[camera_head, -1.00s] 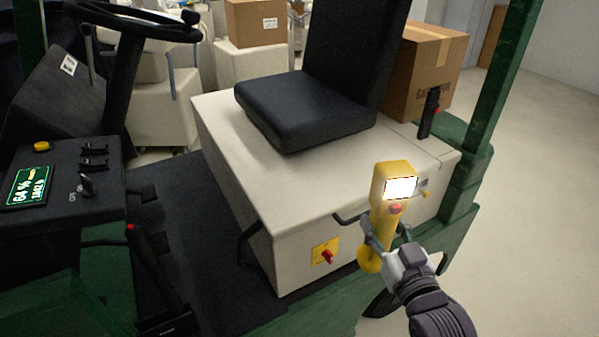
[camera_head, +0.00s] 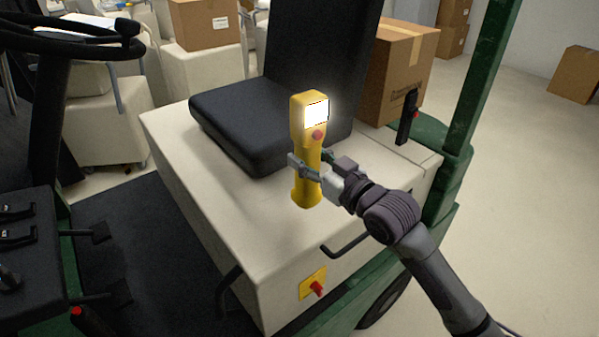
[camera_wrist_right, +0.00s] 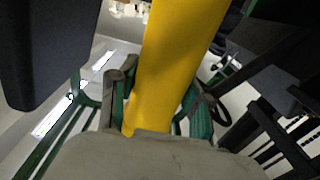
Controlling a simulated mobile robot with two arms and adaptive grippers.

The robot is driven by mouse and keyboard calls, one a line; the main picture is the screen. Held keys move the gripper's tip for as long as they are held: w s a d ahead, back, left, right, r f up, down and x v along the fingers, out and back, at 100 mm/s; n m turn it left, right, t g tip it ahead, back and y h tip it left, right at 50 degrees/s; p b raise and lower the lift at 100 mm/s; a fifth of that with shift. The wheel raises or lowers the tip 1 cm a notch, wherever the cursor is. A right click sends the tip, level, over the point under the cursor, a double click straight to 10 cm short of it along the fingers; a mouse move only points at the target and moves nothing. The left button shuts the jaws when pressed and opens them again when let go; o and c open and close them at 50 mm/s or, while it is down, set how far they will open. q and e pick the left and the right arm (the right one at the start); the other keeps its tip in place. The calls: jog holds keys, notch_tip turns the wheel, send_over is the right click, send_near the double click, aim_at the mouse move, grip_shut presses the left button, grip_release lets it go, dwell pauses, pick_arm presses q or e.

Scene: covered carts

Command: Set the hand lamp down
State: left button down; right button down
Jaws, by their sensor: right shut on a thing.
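The yellow hand lamp (camera_head: 307,150) stands nearly upright in my right gripper (camera_head: 315,175), with its lit white panel and red button facing the camera. The gripper is shut around the lower part of its body. The lamp is in front of the black seat, over the cream seat box (camera_head: 200,180); I cannot tell whether its base touches the box top. In the right wrist view the yellow lamp body (camera_wrist_right: 175,65) fills the middle between the fingers (camera_wrist_right: 160,105). My left gripper is not in view.
The black seat (camera_head: 250,125) stands close behind the lamp. A cardboard box (camera_head: 400,75) and a black lever (camera_head: 407,118) are to its right. A green post (camera_head: 485,75) rises at the right. The box top's front left part is bare. A red switch (camera_head: 317,288) is on its front.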

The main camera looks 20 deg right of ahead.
jog(key=shift+w+a+f, duration=0.25)
jog(key=shift+w+f, duration=0.05)
jog(key=shift+w, duration=0.3)
jog(key=shift+w+a+f, duration=0.2)
jog(key=shift+w+f, duration=0.1)
jog(key=shift+w, duration=0.25)
jog(key=shift+w+f, duration=0.15)
jog(key=shift+w, duration=0.05)
notch_tip(320, 180, down, 3)
jog(key=shift+s+f+p, duration=0.1)
jog(key=shift+f+p, duration=0.05)
jog(key=shift+p, duration=0.2)
jog(key=shift+f, duration=0.25)
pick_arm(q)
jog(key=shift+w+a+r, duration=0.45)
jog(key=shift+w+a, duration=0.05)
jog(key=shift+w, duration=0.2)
pick_arm(e)
jog(key=shift+f, duration=0.1)
jog(key=c, duration=0.5)
grip_release()
jog(key=shift+f, duration=0.15)
